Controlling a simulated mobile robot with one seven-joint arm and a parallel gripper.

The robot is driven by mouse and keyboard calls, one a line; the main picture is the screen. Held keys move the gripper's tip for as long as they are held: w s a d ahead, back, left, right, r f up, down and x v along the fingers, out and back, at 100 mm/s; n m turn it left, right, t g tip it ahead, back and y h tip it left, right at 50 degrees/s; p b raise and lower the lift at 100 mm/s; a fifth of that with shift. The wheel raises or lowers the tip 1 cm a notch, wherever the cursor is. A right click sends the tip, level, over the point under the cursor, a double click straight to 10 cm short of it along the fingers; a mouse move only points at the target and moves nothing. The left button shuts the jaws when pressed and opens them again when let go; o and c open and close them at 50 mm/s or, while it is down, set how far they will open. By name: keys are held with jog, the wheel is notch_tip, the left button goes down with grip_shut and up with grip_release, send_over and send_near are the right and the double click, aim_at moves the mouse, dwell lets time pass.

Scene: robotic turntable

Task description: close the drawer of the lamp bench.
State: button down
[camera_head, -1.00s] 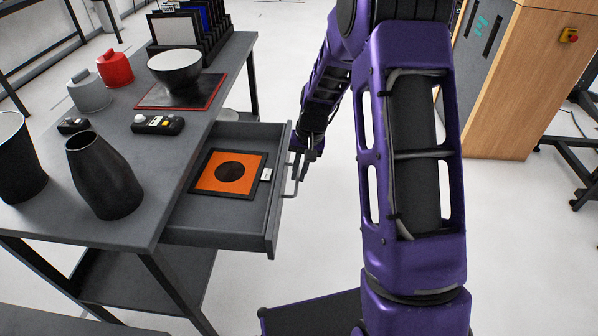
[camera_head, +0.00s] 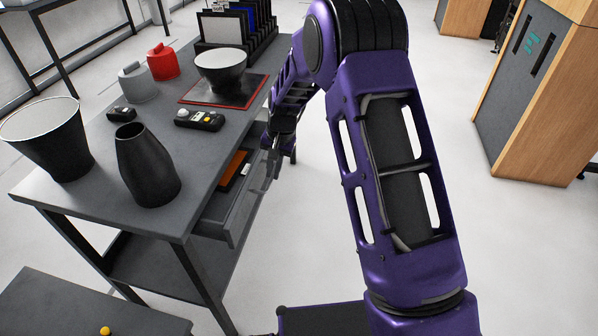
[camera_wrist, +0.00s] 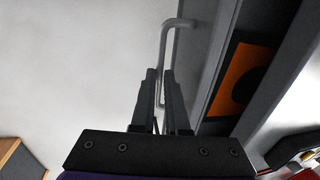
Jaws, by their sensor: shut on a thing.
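The drawer (camera_head: 236,208) of the grey bench (camera_head: 62,197) is partly open, pulled out a short way on the bench's right side. An orange panel (camera_head: 233,172) with a dark frame lies inside it; in the wrist view the panel (camera_wrist: 238,76) shows a dark round patch, partly cut off by the bench edge. A bar handle (camera_wrist: 166,42) stands out from the drawer front. My gripper (camera_wrist: 161,72) is shut on this handle, its two fingers on either side of the bar.
On the bench top stand a dark vase (camera_head: 146,170), a dark bucket-like pot (camera_head: 50,140), a bowl (camera_head: 221,75) on a red-edged mat, a grey canister (camera_head: 137,84), a red canister (camera_head: 162,64) and a small control box (camera_head: 199,120).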

aim_at(251, 166)
jog(key=a, duration=0.2)
jog(key=w+a, duration=0.1)
jog(key=a, duration=0.1)
jog(key=w+a, duration=0.1)
jog(key=a, duration=0.1)
jog(key=shift+a, duration=0.1)
jog(key=c, duration=0.9)
grip_release()
jog(key=d+r, duration=0.1)
jog(key=r, duration=0.4)
jog(key=d+r+p, duration=0.1)
jog(key=r, duration=0.5)
jog(key=s+d+r+p, duration=0.1)
jog(key=r, duration=0.5)
jog(key=shift+r, duration=0.1)
